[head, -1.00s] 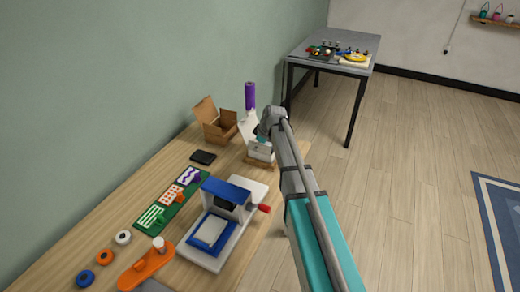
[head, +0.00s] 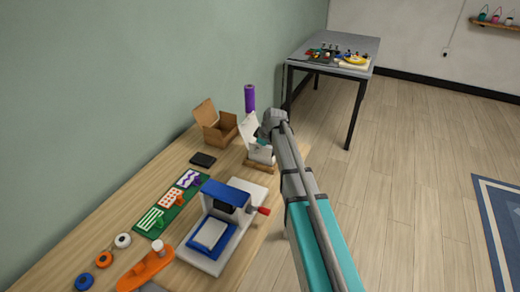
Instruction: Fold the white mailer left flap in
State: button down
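The white mailer (head: 260,155) stands on the far end of the wooden bench, on a brown base. A white panel (head: 248,128) of it stands up, tilted, at its left and back. My gripper (head: 262,138) is at the mailer's upper right side, close beside the panel. My own arm covers part of the mailer's right side. The fingers are small and mostly hidden, so I cannot tell whether they are open or touch a flap.
An open brown cardboard box (head: 215,127) stands left of the mailer, with a purple roll (head: 250,98) behind. A black flat item (head: 203,159), a green board (head: 170,207) and a blue-white press (head: 222,228) lie nearer. The grey table (head: 345,50) stands beyond.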

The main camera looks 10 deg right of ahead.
jog(key=shift+w+d+f+m+g+y, duration=0.1)
jog(key=shift+w+m+g+y, duration=0.2)
jog(key=shift+w+g+y, duration=0.35)
jog(key=shift+w+d+f+g+y+b, duration=0.1)
jog(key=shift+g+y+b, duration=0.35)
jog(key=shift+g, duration=0.15)
jog(key=shift+w+d+f+g+y+b, duration=0.1)
jog(key=shift+g+y+b, duration=0.25)
jog(key=shift+g, duration=0.2)
jog(key=b, duration=0.1)
jog(key=g+y, duration=0.1)
jog(key=m+g+b, duration=0.1)
jog(key=shift+w+d+f+y+b, duration=0.2)
jog(key=shift+d+f+y+b, duration=0.05)
jog(key=shift+y+b, duration=0.1)
jog(key=shift+g+y+b, duration=0.4)
jog(key=shift+g+b, duration=0.2)
jog(key=shift+b, duration=0.05)
jog(key=shift+r, duration=0.1)
jog(key=c, duration=0.9)
grip_release()
jog(key=shift+o, duration=0.2)
